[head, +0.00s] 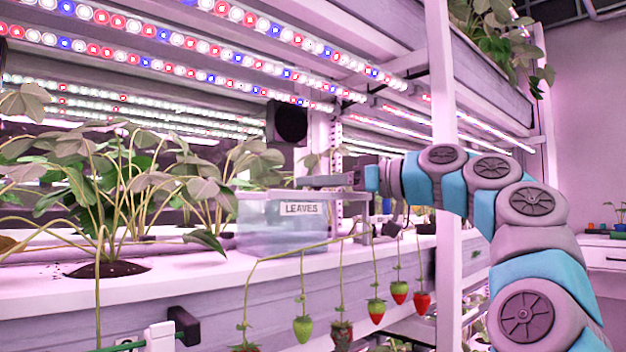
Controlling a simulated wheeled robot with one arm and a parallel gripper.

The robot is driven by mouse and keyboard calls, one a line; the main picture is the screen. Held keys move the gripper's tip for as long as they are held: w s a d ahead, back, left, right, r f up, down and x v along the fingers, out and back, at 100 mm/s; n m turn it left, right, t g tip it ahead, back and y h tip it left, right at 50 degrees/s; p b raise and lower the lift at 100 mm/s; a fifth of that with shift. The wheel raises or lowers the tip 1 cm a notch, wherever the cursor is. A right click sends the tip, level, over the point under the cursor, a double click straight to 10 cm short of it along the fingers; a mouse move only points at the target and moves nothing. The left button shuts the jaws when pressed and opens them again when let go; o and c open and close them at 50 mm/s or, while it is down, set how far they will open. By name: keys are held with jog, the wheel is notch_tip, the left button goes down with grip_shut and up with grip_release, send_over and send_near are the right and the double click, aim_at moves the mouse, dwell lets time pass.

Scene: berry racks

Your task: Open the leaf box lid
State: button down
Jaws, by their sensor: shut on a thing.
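The leaf box (268,238) is a clear, pale box with a "LEAVES" label. It stands upright on the white shelf near the middle of the head view. Its lid (262,194) shows as a thin pale sheet along the top and looks about level. My gripper (308,182) reaches in from the right at lid height and is shut on the lid. The exact grip is too small to make out, and I cannot tell whether the lid is raised off the rim.
A leafy strawberry plant (105,200) grows at left of the box. Several strawberries (376,311) hang on stems before the shelf front (225,305). A white upright post (443,120) stands near my arm. Rows of grow lights (190,42) run overhead.

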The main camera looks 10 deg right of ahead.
jog(key=c, duration=0.5)
grip_release()
jog(key=v, duration=0.7)
jog(key=shift+s+d, duration=0.25)
jog(key=shift+d, duration=0.05)
jog(key=shift+d, duration=0.1)
